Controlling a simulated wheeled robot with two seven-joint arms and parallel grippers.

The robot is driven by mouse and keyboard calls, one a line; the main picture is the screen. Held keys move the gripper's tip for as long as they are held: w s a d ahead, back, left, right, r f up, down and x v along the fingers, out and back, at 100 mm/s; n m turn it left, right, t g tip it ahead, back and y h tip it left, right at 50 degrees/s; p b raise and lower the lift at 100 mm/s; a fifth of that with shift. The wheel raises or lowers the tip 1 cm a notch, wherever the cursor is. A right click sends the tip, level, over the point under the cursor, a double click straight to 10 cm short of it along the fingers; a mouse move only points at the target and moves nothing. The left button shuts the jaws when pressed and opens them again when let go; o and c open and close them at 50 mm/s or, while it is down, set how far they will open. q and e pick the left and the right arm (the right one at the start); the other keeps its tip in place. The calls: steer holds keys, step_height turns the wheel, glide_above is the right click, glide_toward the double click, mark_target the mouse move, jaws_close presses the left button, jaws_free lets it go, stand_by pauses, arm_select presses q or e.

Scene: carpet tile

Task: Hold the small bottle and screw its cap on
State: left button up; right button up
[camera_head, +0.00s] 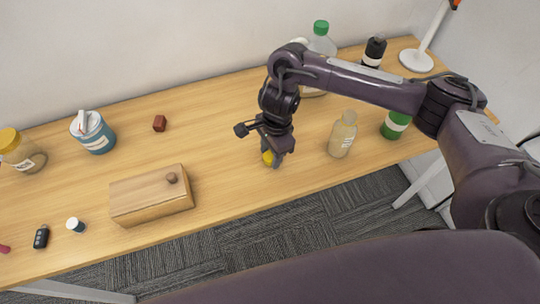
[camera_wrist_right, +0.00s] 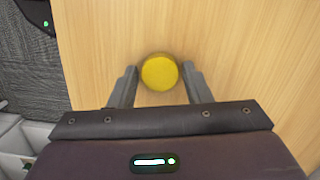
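A small pale-yellow translucent bottle (camera_head: 341,139) stands upright on the table, right of my right gripper. No coloured cap shows on its narrow neck. A round yellow cap (camera_wrist_right: 159,73) lies between the two fingers of my right gripper (camera_wrist_right: 159,82) in the wrist view, with a narrow gap on each side. In the head view the cap (camera_head: 268,157) shows partly beneath the right gripper (camera_head: 272,158), low over the front part of the table. My right gripper is open around the cap. My left gripper is not in view.
A green-labelled container (camera_head: 395,125) and a dark bottle (camera_head: 374,50) stand right. Bare table lies left of the gripper.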

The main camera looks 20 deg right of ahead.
mark_target(271, 156)
steer(key=c, duration=0.6)
steer(key=shift+r, duration=0.15)
step_height(271, 156, up, 20)
steer(key=shift+f+p, duration=0.15)
steer(key=shift+p, duration=1.1)
